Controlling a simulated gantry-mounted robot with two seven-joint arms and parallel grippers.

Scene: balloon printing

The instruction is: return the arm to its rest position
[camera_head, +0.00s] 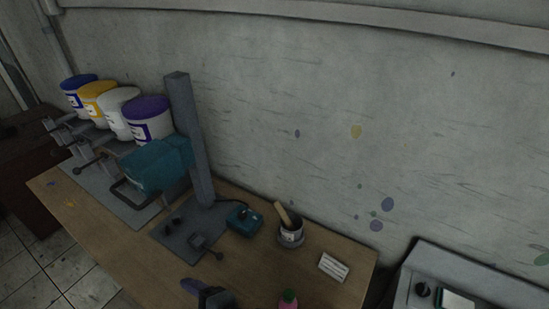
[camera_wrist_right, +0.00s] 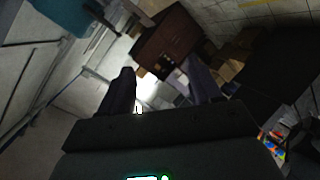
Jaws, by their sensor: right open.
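My right gripper (camera_wrist_right: 158,68) shows in the right wrist view with its two dark fingers spread apart and nothing between them. In the head view a dark form with a purple tip (camera_head: 196,290) at the bottom edge looks like part of this gripper, in front of the workbench (camera_head: 110,245). Most of the right arm is out of the picture. My left gripper is not in view.
A teal press (camera_head: 152,168) with a grey post (camera_head: 190,140) and several paint buckets (camera_head: 147,125) stand along the wall. A teal box (camera_head: 244,219), a pot (camera_head: 290,237), a white card (camera_head: 333,267) and a pink bottle (camera_head: 288,299) are on the right part.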

